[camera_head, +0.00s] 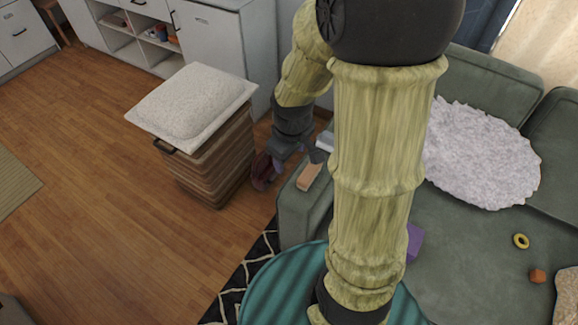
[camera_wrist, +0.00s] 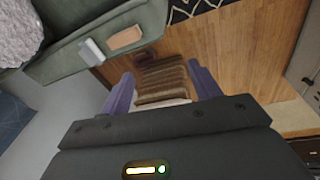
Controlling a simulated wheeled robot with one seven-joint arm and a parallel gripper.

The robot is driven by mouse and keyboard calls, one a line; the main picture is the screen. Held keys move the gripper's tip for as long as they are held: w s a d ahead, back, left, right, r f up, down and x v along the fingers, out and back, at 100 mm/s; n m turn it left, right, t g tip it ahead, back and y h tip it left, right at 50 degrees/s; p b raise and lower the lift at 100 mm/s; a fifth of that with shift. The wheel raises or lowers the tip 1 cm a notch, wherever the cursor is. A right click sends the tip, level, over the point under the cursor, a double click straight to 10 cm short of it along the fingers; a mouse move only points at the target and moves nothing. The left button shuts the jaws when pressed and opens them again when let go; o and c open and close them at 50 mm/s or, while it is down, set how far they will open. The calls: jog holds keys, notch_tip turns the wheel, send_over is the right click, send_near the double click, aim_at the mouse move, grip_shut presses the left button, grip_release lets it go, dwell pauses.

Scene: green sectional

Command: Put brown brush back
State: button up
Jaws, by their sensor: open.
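A small tan-brown block-shaped thing (camera_head: 308,177), which looks like the brown brush, lies on the green sofa's arm (camera_head: 293,217). Bristles cannot be made out. It also shows in the wrist view (camera_wrist: 124,38), beside a pale grey object (camera_wrist: 92,52). My gripper (camera_head: 297,158) is above the gap between the sofa arm and a woven basket, close to the tan thing in the head view. Its purple fingers are spread apart in the wrist view (camera_wrist: 162,88), with nothing between them; the basket shows beyond.
The brown woven basket (camera_head: 215,165) with a white cushioned top (camera_head: 195,98) stands left of the sofa. A dark reddish object (camera_head: 261,172) is between them. White cabinets (camera_head: 215,40) stand behind. A yellow ring (camera_head: 521,241) lies on the sofa seat. Wooden floor (camera_head: 90,190) at left is clear.

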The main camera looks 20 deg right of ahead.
jog(key=s+a+r+m, duration=0.2)
jog(key=s+m, duration=0.3)
jog(key=shift+s+a+r+m+t, duration=0.2)
jog(key=shift+r+m+t, duration=0.1)
jog(key=shift+m, duration=0.1)
jog(key=p+v, duration=0.3)
jog(key=shift+w+d+r, duration=0.1)
jog(key=shift+w+r, duration=0.1)
jog(key=shift+w, duration=0.15)
dwell(0.6)
